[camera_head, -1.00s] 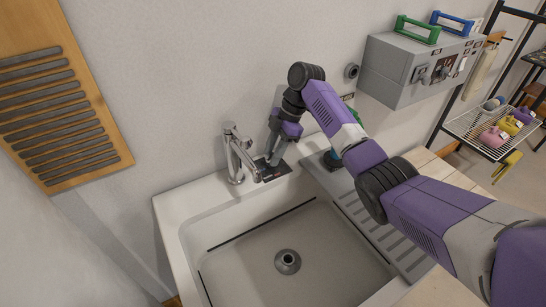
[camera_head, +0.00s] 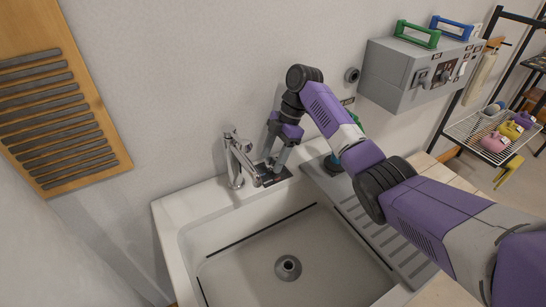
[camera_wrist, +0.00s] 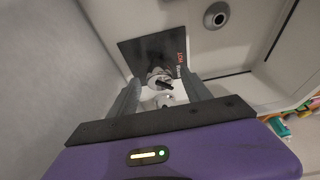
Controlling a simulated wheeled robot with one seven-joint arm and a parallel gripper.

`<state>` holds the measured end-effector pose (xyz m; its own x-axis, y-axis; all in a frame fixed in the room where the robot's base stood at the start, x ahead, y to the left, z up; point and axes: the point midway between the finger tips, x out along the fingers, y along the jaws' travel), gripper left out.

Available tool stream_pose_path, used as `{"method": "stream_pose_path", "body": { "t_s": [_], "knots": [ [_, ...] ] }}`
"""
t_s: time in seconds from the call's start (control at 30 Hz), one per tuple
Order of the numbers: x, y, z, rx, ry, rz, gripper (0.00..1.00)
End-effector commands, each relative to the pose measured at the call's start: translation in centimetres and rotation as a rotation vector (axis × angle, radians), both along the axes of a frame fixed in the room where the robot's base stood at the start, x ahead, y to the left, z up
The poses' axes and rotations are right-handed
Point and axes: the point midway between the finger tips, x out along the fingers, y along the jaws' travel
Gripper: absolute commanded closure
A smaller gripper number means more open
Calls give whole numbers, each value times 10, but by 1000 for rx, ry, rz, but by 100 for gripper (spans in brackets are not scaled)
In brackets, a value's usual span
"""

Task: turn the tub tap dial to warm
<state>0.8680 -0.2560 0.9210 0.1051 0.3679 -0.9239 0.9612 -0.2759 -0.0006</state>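The tub tap (camera_head: 238,160) is a chrome spout at the back left corner of the white basin. A dark label plate (camera_head: 284,175) lies on the rim to its right. In the wrist view the plate (camera_wrist: 150,52) carries red and white lettering, partly readable as "Warm". A small grey dial (camera_wrist: 158,77) with a black pointer stands at the plate's near edge. My gripper (camera_head: 274,167) points down over the plate. In the wrist view its fingers (camera_wrist: 162,97) are apart, one on each side of the dial. I cannot tell whether they touch it.
The basin (camera_head: 190,250) is empty, with a drain (camera_head: 288,265) in its floor. A ribbed drainboard (camera_head: 375,232) lies at right under my arm. A grey wall box (camera_head: 415,75) with switches and a wire shelf (camera_head: 480,135) stand farther right.

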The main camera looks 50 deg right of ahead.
Motion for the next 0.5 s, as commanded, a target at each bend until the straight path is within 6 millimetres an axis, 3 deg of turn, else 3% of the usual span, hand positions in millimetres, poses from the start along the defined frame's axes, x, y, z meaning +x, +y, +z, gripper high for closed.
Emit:
{"method": "stream_pose_path", "body": {
  "t_s": [0.27, 0.5],
  "knots": [
    [0, -2, 5, 0, -1, 0, 43],
    [-3, -16, 38, -3, -3, -2, 43]
  ]
}}
